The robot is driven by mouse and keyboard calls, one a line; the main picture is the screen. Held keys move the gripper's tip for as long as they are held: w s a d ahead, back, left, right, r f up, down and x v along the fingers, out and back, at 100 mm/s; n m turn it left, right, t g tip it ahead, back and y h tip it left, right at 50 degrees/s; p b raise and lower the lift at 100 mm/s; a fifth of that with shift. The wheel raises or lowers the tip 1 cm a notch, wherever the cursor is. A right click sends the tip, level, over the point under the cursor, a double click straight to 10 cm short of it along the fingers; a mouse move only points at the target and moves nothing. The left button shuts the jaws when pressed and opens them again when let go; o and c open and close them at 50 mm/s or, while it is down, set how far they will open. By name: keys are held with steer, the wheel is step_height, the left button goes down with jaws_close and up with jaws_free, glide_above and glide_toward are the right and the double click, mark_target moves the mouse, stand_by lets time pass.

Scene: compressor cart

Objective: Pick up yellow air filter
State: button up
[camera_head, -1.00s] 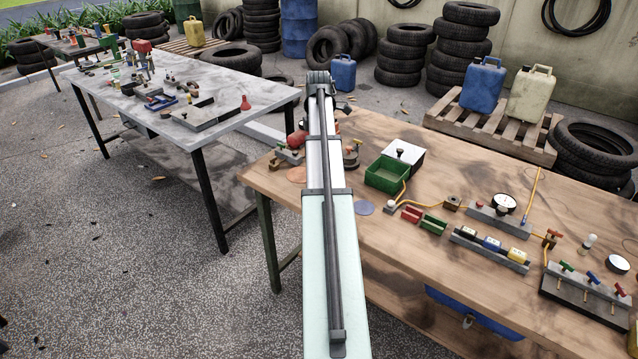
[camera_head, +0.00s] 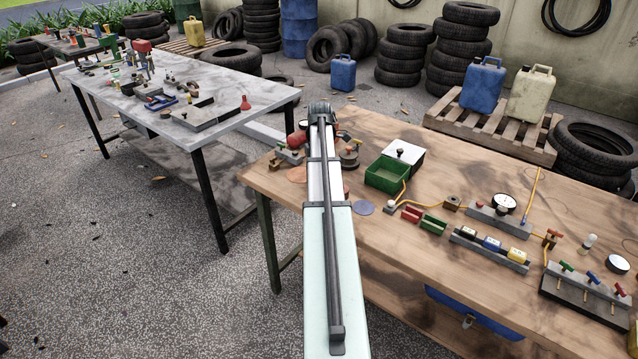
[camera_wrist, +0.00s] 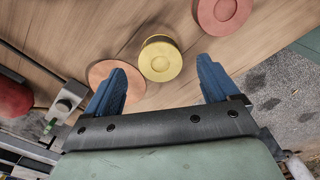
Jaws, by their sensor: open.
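The yellow air filter is a short round cylinder, seen from above in the wrist view (camera_wrist: 160,61). It stands on the wooden bench top, between and just beyond my two blue fingertips. My gripper (camera_wrist: 163,82) is open and empty, its fingers spread wider than the filter and apart from it. In the head view my arm covers the filter, and the fingers are hidden there too.
An orange disc (camera_wrist: 105,72) lies left of the filter, partly behind the left finger. A reddish disc (camera_wrist: 223,12) lies at upper right near the bench edge. A red rounded object (camera_wrist: 12,98) and metal fittings stand at left. A green box (camera_head: 386,175) stands to the right.

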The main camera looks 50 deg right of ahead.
step_height(320, 180, down, 4)
steer(key=shift+a+f, duration=0.15)
steer(key=shift+f, duration=0.05)
steer(key=c, duration=1.1)
